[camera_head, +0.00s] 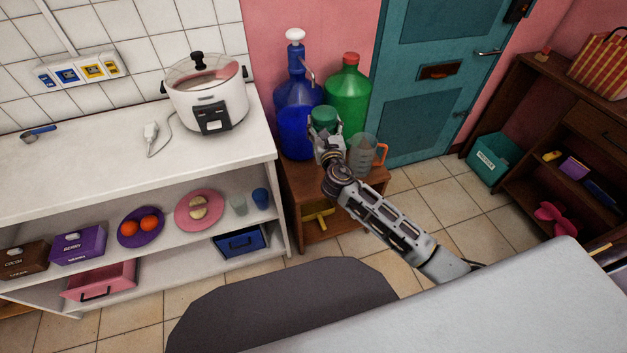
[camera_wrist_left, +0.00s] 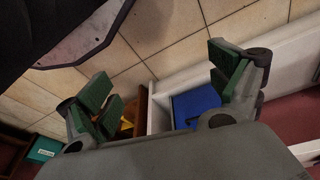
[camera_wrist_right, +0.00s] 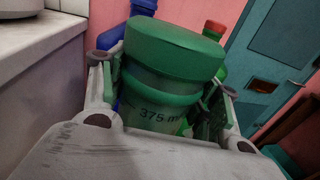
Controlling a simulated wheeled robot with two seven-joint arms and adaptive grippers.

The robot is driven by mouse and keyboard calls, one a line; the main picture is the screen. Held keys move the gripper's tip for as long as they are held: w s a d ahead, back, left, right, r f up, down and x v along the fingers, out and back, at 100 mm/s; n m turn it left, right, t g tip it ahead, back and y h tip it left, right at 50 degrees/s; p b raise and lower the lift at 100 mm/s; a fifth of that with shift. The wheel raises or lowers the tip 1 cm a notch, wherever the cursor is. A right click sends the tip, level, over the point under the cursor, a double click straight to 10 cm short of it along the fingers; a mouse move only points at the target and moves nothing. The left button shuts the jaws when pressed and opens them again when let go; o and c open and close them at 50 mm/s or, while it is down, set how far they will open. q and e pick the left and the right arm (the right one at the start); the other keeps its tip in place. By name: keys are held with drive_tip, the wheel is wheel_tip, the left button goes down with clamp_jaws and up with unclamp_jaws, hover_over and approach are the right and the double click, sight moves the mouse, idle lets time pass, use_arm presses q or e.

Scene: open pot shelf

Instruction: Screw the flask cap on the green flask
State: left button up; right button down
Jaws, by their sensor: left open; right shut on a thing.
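The green flask (camera_wrist_right: 150,115), marked "375 m", is between the fingers of my right gripper (camera_wrist_right: 160,108) in the right wrist view. A wide dark green flask cap (camera_wrist_right: 178,45) sits at its top; I cannot tell how tightly it is seated. In the head view the green cap (camera_head: 324,115) shows above my right gripper (camera_head: 328,145), which hides most of the flask. Whether the flask rests on the wooden cabinet or is held above it is unclear. My left gripper (camera_wrist_left: 165,92) is open and empty, and outside the head view.
The low wooden cabinet (camera_head: 293,188) carries a blue bottle (camera_head: 296,92), a big green bottle (camera_head: 347,95) and a clear jug (camera_head: 361,158) with an orange handle, close around my right gripper. A white counter (camera_head: 90,150) with a rice cooker (camera_head: 207,95) stands left.

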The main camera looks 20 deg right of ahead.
drive_tip(key=shift+w+a+f+b, duration=0.1)
drive_tip(key=shift+w+f+b, duration=0.45)
drive_tip(key=shift+f+b, duration=0.4)
drive_tip(key=shift+w+f+b, duration=0.5)
drive_tip(key=shift+f+b, duration=0.2)
drive_tip(key=shift+b, duration=0.35)
use_arm(q)
wheel_tip(320, 180, up, 10)
drive_tip(key=w+d+t+b, duration=0.1)
drive_tip(key=b, duration=0.9)
drive_tip(key=shift+w+d+h, duration=0.3)
drive_tip(key=shift+d+h, duration=0.1)
use_arm(e)
drive_tip(key=w+a+f+h, duration=0.1)
drive_tip(key=w+f, duration=0.4)
drive_tip(key=f, duration=0.2)
drive_tip(key=shift+m, duration=0.4)
use_arm(q)
drive_tip(key=shift+r, duration=0.15)
use_arm(e)
drive_tip(key=shift+r, duration=0.1)
